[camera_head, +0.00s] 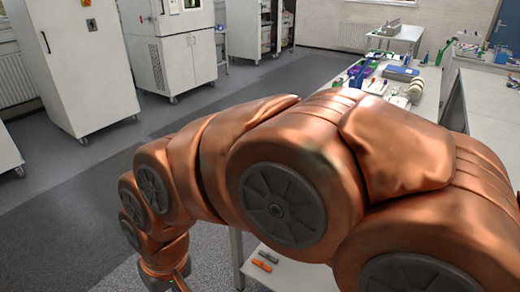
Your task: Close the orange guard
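I cannot make out an orange guard in this view. My copper-coloured arm fills the middle and right of the picture and hides much of what lies behind it. The arm bends down to the left and its far end runs off the bottom edge. My gripper is not clearly visible there, so what it is near or holding does not show. A small orange item (262,266) lies on a low white shelf (290,274) below the arm, beside a dark item; it is too small to identify.
A white bench (425,82) with tools, a blue box (401,73) and small parts runs along the right. Tall white cabinets (75,60) and a chamber on castors (170,50) stand at the back left. The grey floor (60,215) at left is clear.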

